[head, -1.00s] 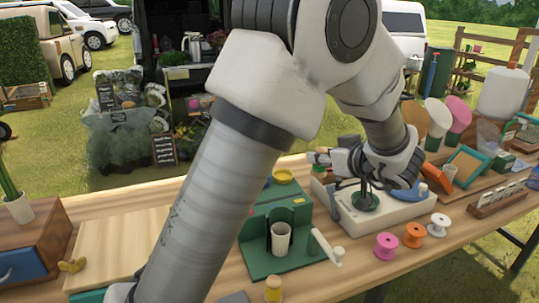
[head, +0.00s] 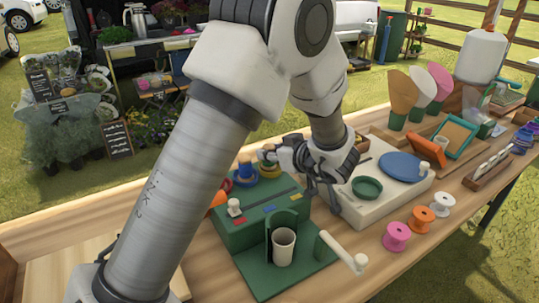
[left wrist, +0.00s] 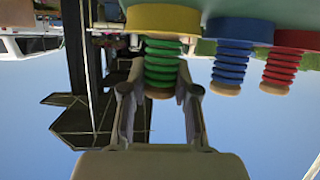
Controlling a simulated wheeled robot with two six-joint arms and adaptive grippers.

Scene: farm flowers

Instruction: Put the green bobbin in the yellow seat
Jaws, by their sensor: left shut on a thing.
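The green bobbin (left wrist: 162,65) stands upright at the yellow seat (left wrist: 170,18); the wrist picture is upside down, so its wooden top end points down there. Its lower end meets the seat's rim, and its base is hidden. My left gripper (left wrist: 158,98) has its fingers on either side of the bobbin, shut on it. My right gripper is not in view.
A blue bobbin (left wrist: 230,65) and a red bobbin (left wrist: 281,68) stand in their seats alongside. The green box (head: 262,215) with a white cup (head: 284,247) is in front. An empty green dish (head: 367,187) and several spools, including a pink one (head: 397,236), are to the right.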

